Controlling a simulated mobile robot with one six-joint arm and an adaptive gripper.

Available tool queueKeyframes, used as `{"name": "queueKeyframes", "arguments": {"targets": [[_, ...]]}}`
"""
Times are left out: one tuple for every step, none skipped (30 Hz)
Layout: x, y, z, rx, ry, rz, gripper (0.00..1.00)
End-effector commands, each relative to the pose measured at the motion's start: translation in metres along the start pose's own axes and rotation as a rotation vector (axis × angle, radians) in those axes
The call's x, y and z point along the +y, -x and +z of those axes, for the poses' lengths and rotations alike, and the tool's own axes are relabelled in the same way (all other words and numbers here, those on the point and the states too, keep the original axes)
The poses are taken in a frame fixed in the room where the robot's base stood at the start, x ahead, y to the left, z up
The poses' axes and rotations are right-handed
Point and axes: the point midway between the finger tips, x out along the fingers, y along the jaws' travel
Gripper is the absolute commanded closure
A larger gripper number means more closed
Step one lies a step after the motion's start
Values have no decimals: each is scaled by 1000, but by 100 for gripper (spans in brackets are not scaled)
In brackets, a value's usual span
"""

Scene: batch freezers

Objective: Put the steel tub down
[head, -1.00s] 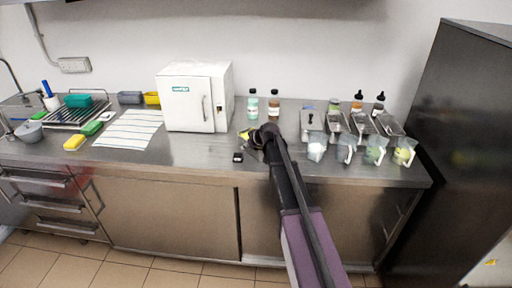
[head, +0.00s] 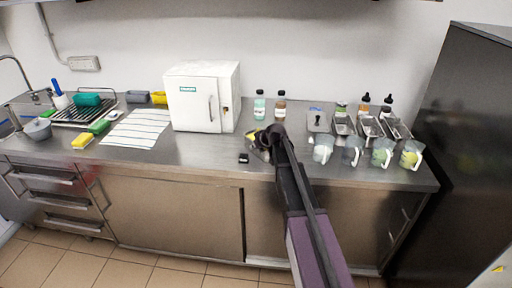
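Several steel tubs stand in a row at the right of the counter, with a left one (head: 344,124), a middle one (head: 371,127) and a right one (head: 397,129). My gripper (head: 260,146) is low over the middle of the counter, right of the white cabinet and left of the clear jugs. My own arm covers much of it. A small yellow patch and a greyish shape show at its end, too small to tell apart. I cannot tell whether it holds a steel tub or whether its fingers are open.
The white cabinet (head: 203,98) stands behind and left of my gripper. A small black object (head: 243,158) lies near the front edge. Bottles (head: 259,106) stand behind. Clear jugs (head: 382,153) line the right front. The counter (head: 200,155) before the cabinet is bare.

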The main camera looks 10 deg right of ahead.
Motion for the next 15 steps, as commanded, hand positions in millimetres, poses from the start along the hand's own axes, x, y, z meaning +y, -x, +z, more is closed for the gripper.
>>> {"name": "queueKeyframes", "arguments": {"targets": [[0,2,-2,1,0,0,100],[0,2,-2,1,0,0,100],[0,3,-3,1,0,0,100],[0,4,-4,1,0,0,100],[0,5,-5,1,0,0,100],[0,6,-7,1,0,0,100],[0,8,-8,1,0,0,100],[0,9,-9,1,0,0,100],[0,11,-11,1,0,0,100],[0,12,-13,1,0,0,100],[0,14,-14,1,0,0,100],[0,16,-16,1,0,0,100],[0,18,-18,1,0,0,100],[0,20,-20,1,0,1,100],[0,22,-22,1,0,1,100]]}}
